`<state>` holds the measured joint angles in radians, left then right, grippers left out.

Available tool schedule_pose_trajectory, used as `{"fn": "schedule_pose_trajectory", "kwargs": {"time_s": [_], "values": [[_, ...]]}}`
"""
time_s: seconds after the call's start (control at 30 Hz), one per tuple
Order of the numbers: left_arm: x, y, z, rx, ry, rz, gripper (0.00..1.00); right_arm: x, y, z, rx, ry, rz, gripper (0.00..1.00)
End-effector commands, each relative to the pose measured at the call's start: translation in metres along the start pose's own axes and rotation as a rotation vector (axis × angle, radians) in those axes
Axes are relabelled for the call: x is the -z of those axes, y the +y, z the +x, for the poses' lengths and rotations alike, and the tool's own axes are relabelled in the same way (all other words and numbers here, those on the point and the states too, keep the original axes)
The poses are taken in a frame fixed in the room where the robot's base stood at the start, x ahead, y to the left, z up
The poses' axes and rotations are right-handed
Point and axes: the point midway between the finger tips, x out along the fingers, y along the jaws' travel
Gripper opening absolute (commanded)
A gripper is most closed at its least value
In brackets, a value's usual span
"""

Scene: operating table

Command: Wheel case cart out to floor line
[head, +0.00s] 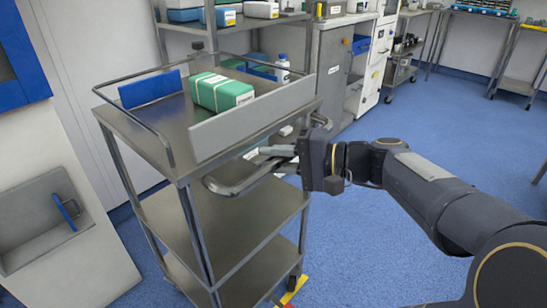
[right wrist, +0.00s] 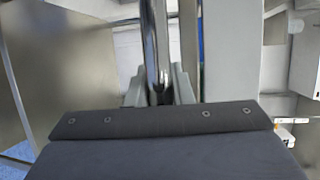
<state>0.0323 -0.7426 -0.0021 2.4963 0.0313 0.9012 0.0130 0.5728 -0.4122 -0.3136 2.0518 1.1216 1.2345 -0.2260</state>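The case cart (head: 225,225) is a steel cart with several shelves and a railed top, left of the middle in the head view. Its tubular handle (head: 232,189) sticks out from the near right end. My right gripper (head: 283,158) is at this handle. In the right wrist view the handle bar (right wrist: 154,45) runs between the two fingers (right wrist: 160,90), which close in on it from both sides. A yellow and red floor marking (head: 291,291) shows partly beside the cart's near right foot. My left gripper is out of view.
A green-wrapped pack (head: 221,92) and a blue panel (head: 150,88) are on the cart top. A steel rack (head: 230,24) and cabinets (head: 331,75) stand close behind. A wall sink (head: 45,220) is at left. Blue floor (head: 400,130) is open to the right.

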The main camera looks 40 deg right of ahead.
Motion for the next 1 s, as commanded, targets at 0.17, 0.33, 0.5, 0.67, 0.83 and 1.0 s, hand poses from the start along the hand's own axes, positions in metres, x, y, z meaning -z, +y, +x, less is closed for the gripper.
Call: {"fn": "schedule_pose_trajectory", "kwargs": {"time_s": [0.17,0.33,0.5,0.67,0.83,1.0], "values": [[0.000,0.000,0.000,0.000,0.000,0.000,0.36,0.000,0.001,0.000,-0.001,0.000,0.001,0.41],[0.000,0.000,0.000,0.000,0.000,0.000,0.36,0.000,0.000,0.000,0.000,0.000,0.000,0.41],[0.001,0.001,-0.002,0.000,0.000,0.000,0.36,0.001,-0.001,-0.006,0.001,0.003,0.000,0.41],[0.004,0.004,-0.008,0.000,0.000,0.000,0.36,0.001,-0.003,-0.031,0.001,0.005,0.000,0.41],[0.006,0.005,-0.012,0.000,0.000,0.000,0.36,0.001,-0.002,-0.059,0.001,0.003,0.000,0.41],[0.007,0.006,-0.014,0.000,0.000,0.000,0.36,0.000,0.000,-0.076,0.000,0.001,0.000,0.41]]}}
